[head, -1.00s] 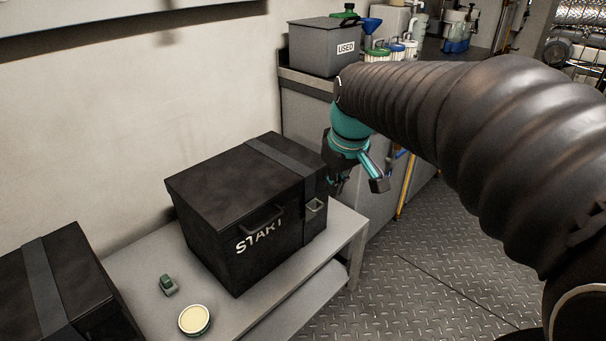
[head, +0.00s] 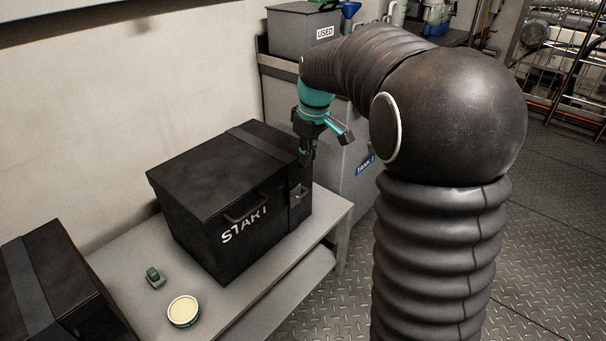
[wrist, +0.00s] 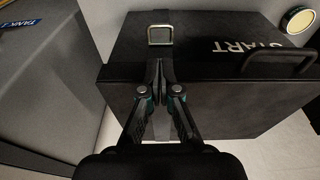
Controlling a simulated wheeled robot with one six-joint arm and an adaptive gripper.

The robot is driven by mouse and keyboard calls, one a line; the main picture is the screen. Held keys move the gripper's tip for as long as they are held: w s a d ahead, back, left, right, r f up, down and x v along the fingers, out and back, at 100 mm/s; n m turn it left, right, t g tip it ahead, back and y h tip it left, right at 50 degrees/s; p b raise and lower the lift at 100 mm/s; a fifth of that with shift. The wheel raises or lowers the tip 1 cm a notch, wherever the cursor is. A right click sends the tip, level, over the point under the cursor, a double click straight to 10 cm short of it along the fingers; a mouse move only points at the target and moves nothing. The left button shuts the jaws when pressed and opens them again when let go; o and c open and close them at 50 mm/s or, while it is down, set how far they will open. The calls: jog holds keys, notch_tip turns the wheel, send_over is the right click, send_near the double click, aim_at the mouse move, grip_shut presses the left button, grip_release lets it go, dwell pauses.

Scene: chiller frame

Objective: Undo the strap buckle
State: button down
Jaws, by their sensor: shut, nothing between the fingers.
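The black START box (head: 190,220) stands on a grey bench, its lid down. A dark strap (head: 262,150) crosses the lid and runs down the front near the right end. The metal buckle (head: 299,193) sits on the strap's front part. In the wrist view the buckle (wrist: 160,35) is a pale rectangular frame, just beyond my fingertips. My gripper (head: 307,158) is at the box's upper right front edge, above the buckle. In the wrist view my gripper (wrist: 160,64) is shut and empty over the strap. Whether the fingertips touch the strap, I cannot tell.
A second strapped black box (head: 60,280) stands at lower left. A round tin (head: 184,311) and a small green object (head: 154,277) lie on the bench (head: 225,305). A grey USED bin (head: 300,35) is behind my arm. The floor at right is open.

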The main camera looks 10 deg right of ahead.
aim_at(304, 194)
notch_tip(304, 194, down, 10)
jog(key=w, duration=0.1)
jog(key=shift+w+a+r, duration=0.15)
jog(key=shift+a+r, duration=0.1)
jog(key=shift+a, duration=0.15)
jog(key=shift+f+b, duration=0.1)
jog(key=shift+b, duration=0.25)
jog(key=shift+s+d+f+t+b, duration=0.1)
jog(key=shift+s+d+t+b, duration=0.15)
jog(key=shift+b, duration=0.3)
